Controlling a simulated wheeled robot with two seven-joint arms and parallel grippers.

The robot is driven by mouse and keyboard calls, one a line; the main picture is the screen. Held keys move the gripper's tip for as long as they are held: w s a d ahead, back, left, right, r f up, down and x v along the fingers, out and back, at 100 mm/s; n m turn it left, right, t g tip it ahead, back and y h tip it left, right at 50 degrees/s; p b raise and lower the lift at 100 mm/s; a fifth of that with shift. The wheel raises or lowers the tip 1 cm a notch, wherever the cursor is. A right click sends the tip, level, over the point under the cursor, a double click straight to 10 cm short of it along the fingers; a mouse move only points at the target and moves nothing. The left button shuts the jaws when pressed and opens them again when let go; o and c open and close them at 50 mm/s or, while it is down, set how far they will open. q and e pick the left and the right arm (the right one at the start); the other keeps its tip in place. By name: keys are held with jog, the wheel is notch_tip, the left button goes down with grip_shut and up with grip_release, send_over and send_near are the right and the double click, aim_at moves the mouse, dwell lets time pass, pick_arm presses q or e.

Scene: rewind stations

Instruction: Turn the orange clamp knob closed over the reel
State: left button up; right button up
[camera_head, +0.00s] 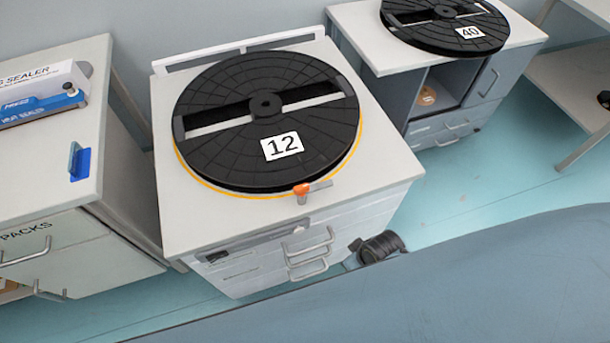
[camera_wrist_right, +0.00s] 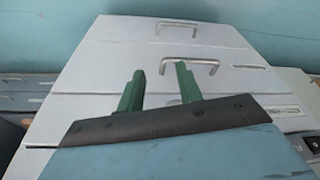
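The orange clamp knob (camera_head: 301,190) sits at the front edge of the black reel (camera_head: 225,161) labelled 12, with a short grey lever pointing right from it. The reel lies flat on a white-topped station (camera_head: 385,160), with a yellow ring showing under its rim. I cannot tell whether the clamp overlaps the reel. My right gripper (camera_wrist_right: 159,70) shows in the right wrist view, its two green fingers apart with nothing between them. Behind them are grey drawer fronts with metal handles (camera_wrist_right: 190,66). My left gripper is not in view.
A second reel (camera_head: 420,40) labelled 40 lies on a station at the back right. A left cabinet (camera_head: 55,130) holds a sealer box (camera_head: 40,95) and a blue item (camera_head: 79,162). Drawer handles (camera_head: 308,250) stick out below the knob. Floor shows between the stations.

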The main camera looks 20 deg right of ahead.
jog(key=w+a+r+n+y+p, duration=0.1)
jog(key=w+a+r, duration=0.15)
jog(key=r, duration=0.55)
jog(key=w+a+r+n+p, duration=0.15)
jog(key=w+r, duration=0.25)
jog(key=r, duration=0.4)
jog(key=n+g+y, duration=0.2)
jog(key=n+g, duration=0.1)
jog(key=n, duration=0.9)
send_near(302, 186)
jog(key=b+x, duration=0.1)
jog(key=x, duration=0.7)
jog(key=shift+a+f, duration=0.15)
jog(key=shift+f, duration=0.25)
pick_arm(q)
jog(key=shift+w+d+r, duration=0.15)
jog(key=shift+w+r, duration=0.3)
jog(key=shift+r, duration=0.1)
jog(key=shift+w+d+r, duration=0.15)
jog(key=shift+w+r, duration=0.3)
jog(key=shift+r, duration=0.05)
pick_arm(e)
grip_shut()
